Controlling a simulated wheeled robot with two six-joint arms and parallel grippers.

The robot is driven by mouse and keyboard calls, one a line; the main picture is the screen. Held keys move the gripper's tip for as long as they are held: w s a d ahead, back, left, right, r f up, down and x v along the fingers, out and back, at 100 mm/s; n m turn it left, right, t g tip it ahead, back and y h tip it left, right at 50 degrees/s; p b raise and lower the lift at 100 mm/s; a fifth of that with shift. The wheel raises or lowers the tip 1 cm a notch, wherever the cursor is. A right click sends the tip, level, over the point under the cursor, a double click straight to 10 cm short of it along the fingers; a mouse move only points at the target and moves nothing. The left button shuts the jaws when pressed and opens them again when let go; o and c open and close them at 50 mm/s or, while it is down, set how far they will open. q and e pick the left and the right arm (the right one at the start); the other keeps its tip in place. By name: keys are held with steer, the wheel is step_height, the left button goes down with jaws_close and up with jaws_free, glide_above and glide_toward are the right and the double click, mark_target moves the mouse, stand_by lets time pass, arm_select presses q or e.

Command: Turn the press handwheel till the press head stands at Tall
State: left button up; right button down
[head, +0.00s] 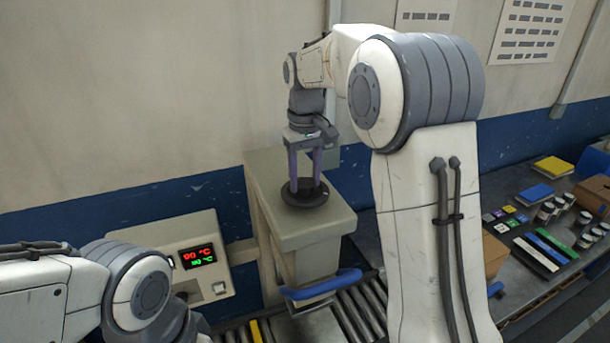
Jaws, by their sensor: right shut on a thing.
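The press handwheel (304,196) is a dark round wheel lying flat on top of the beige press housing (266,190). My right gripper (306,184) points straight down with its purple fingers shut on the handwheel, and they hide part of it. The press head and any Tall mark cannot be made out. My left arm shows at the lower left, but its gripper is out of view.
A panel with a red and green temperature display (199,256) stands left of the press. A blue handle (318,285) juts out above the roller conveyor (362,310). A grey table (535,260) at right holds jars (560,203), coloured pieces and boxes.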

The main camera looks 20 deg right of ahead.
mark_target(305, 182)
steer(key=m, duration=0.4)
steer(key=shift+m, duration=0.4)
steer(key=m, duration=0.5)
stand_by(0.4)
steer(key=shift+c, duration=1.3)
jaws_free()
step_height(305, 182, up, 10)
steer(key=b, duration=0.1)
steer(key=shift+r+b, duration=0.25)
steer(key=shift+b, duration=0.05)
